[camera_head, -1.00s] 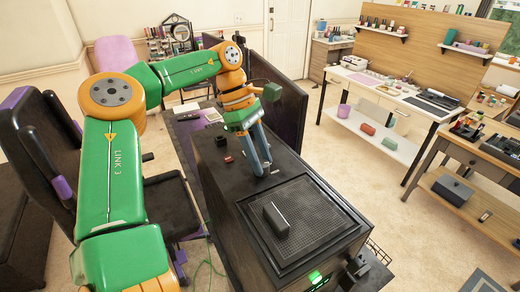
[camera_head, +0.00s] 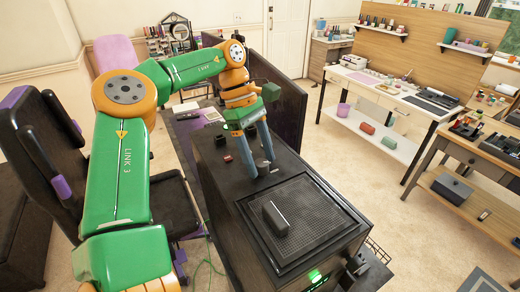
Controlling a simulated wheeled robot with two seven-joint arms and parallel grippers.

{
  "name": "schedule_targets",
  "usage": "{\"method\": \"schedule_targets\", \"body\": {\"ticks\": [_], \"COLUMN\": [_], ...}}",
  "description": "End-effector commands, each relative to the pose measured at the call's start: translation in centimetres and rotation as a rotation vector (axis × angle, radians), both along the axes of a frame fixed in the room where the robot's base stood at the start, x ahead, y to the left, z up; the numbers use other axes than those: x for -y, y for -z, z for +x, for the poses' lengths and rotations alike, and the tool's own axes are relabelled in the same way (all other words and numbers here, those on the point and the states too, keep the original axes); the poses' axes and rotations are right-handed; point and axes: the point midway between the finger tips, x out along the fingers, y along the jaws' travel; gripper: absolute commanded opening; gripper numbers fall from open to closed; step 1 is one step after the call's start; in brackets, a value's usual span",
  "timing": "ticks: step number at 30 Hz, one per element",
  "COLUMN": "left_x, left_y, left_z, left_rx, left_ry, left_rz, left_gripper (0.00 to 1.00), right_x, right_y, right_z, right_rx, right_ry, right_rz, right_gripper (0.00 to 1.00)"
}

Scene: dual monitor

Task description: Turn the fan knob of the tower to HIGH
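The tower (camera_head: 232,190) is a long black case with a raised mesh panel (camera_head: 322,207) on its top and a green-lit display (camera_head: 316,276) on its near end. My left gripper (camera_head: 261,170) points down at the tower's top, just beyond the mesh panel. Its two blue-grey fingers are apart, with a gap between them. A small dark part shows by the fingertips; I cannot tell whether it is the fan knob or whether the fingers touch it. No HIGH marking is readable. My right gripper is not in view.
A black oblong block (camera_head: 275,217) lies on the mesh panel. A small red item (camera_head: 227,158) and a dark one sit on the tower's far left. A chair (camera_head: 40,150) stands left. Worktables (camera_head: 395,97) stand right, with bare carpet (camera_head: 330,150) between.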

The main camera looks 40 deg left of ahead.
Motion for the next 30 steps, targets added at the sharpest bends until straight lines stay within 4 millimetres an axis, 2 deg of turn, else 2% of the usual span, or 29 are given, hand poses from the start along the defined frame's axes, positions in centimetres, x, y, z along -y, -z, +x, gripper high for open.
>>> {"method": "schedule_targets", "body": {"ticks": [10, 14, 18, 24, 30], "left_x": [-0.2, -0.9, -1.9, -2.6, -2.7], "left_y": [-0.3, -1.9, -4.6, -6.0, -6.5], "left_z": [0.1, 0.1, 0.1, 0.0, -0.1], "left_rx": [0.001, 0.005, 0.004, 0.001, 0.002], "left_ry": [-0.002, -0.005, -0.005, -0.005, 0.000], "left_rz": [0.000, 0.003, 0.003, 0.002, -0.001], "left_gripper": [0.71, 0.71, 0.71, 0.71, 0.71], "right_x": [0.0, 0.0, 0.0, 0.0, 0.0], "right_y": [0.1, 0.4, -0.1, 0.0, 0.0], "right_z": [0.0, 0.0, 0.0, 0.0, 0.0], "right_rx": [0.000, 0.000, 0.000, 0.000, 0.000], "right_ry": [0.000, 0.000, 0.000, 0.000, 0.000], "right_rz": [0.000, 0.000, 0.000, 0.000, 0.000], "right_gripper": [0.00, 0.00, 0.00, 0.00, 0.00]}}
